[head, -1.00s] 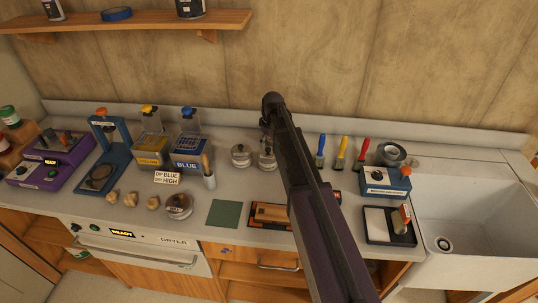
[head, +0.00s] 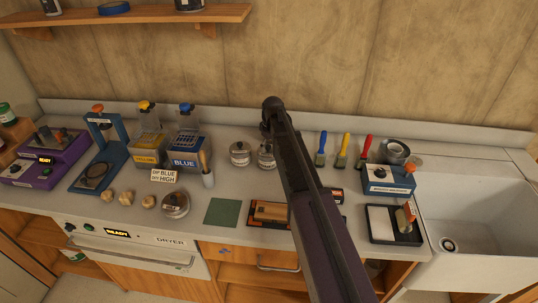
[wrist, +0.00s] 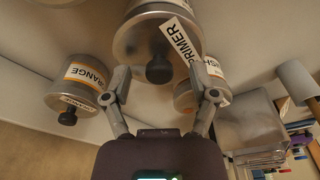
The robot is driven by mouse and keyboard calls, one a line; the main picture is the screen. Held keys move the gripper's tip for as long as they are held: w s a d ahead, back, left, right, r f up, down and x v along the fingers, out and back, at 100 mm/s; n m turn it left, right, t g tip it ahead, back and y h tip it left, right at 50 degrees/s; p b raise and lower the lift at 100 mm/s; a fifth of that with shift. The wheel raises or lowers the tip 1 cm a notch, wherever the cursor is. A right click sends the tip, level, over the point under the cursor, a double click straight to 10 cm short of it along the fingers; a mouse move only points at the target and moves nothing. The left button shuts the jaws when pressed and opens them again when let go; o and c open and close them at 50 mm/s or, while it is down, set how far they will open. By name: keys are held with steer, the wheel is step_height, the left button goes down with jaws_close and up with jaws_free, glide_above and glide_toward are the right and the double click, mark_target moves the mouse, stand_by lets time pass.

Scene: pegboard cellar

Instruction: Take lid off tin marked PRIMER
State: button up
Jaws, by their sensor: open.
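In the wrist view the tin marked PRIMER (wrist: 133,38) is a metal can at the top middle, partly cut off by the frame. Its lid has a dark round knob (wrist: 160,70). My gripper (wrist: 166,88) is open, with one finger on each side of that knob in the picture; I cannot tell how far the knob is from the fingers. An ORANGE tin (wrist: 75,88) is to the left, and another labelled tin (wrist: 186,97) is partly hidden on the right. In the head view two metal tins (head: 240,154) show beside my arm, labels unreadable; my gripper is not clearly visible there.
BLUE (head: 186,160) and YELLOW (head: 147,157) tanks stand left of the tins. A green mat (head: 222,212) and a brown tray (head: 268,211) lie in front. Several coloured brushes (head: 342,150), a blue device (head: 388,182) and a sink (head: 480,215) are to the right.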

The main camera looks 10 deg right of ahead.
steer(key=shift+f, duration=0.45)
stand_by(0.3)
jaws_close()
